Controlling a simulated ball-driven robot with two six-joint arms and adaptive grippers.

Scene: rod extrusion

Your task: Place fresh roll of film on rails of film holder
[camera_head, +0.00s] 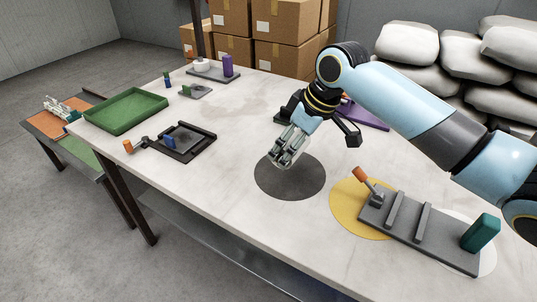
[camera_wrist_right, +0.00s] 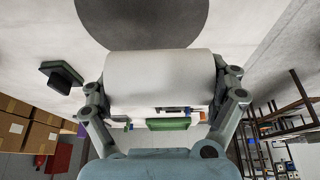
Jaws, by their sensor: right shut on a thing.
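My right gripper (camera_head: 286,157) is above the table near a dark round mat. In the right wrist view a white roll (camera_wrist_right: 160,76) lies across between the fingers of this gripper (camera_wrist_right: 162,95), which is shut on it. In the head view the roll is hard to make out behind the fingers. A grey plate with two raised parallel bars (camera_head: 408,217), which looks like the film holder, lies at the lower right. It has an orange-handled lever (camera_head: 363,176) at one end and a teal block (camera_head: 480,232) at the other. My left gripper is not in view.
The dark mat (camera_head: 290,180) is bare, and a yellow mat (camera_head: 345,208) lies partly under the plate. A green tray (camera_head: 126,109), a black frame with a lever (camera_head: 182,141) and a purple cylinder's stand (camera_head: 212,73) are further left. The table's front left is clear.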

